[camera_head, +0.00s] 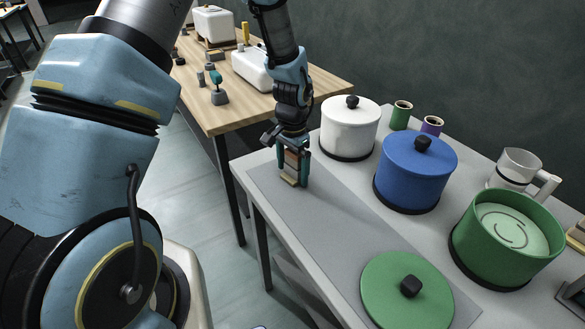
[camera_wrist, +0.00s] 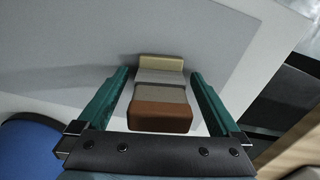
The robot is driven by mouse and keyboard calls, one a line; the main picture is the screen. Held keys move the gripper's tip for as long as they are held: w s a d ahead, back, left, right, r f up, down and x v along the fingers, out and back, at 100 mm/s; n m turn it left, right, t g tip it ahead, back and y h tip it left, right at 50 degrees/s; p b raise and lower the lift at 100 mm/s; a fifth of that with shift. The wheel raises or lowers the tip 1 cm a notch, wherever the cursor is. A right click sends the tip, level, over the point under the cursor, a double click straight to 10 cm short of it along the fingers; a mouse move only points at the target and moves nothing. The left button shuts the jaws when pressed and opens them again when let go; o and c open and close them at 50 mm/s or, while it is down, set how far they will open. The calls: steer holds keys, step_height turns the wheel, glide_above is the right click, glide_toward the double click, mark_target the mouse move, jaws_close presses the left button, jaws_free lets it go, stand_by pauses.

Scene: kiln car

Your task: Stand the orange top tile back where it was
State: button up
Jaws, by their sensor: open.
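The orange top tile (camera_wrist: 160,117) is a brown-orange block at the near end of a small stack in the wrist view. Beyond it show a dark grey layer (camera_wrist: 161,94), a light grey layer (camera_wrist: 160,77) and a cream layer (camera_wrist: 161,62) at the far end. My gripper (camera_wrist: 159,74) is open, with one teal finger on each side of the stack and a visible gap on both sides. In the head view my gripper (camera_head: 292,178) is low over the table's far left part, and its fingers partly hide the orange tile (camera_head: 293,157). The cream layer (camera_head: 290,182) shows at the bottom.
A white lidded pot (camera_head: 349,132), a blue lidded pot (camera_head: 414,174) and an open green pot (camera_head: 470,250) stand to the right on the table. A green lid (camera_head: 380,290) lies in front. The grey mat (camera_head: 330,225) between is clear. A wooden table (camera_head: 215,118) stands behind.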

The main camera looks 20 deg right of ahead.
mark_target(292, 152)
steer(key=shift+r, duration=0.1)
stand_by(0.4)
steer(key=shift+r+p, duration=2.9)
steer(key=shift+r, duration=1.05)
step_height(292, 152, up, 11)
steer(key=b, duration=0.3)
steer(key=shift+f, duration=0.1)
steer(key=s+a+n, duration=0.2)
steer(key=a+n, duration=0.4)
steer(key=a, duration=0.9)
steer(key=s+a+r+n+t, duration=0.1)
steer(key=a+n, duration=0.5)
steer(key=a, duration=0.8)
steer(key=shift+s+a+r+n+t, duration=0.2)
steer(key=shift+s+a+n+t, duration=0.1)
steer(key=shift+s+a, duration=0.1)
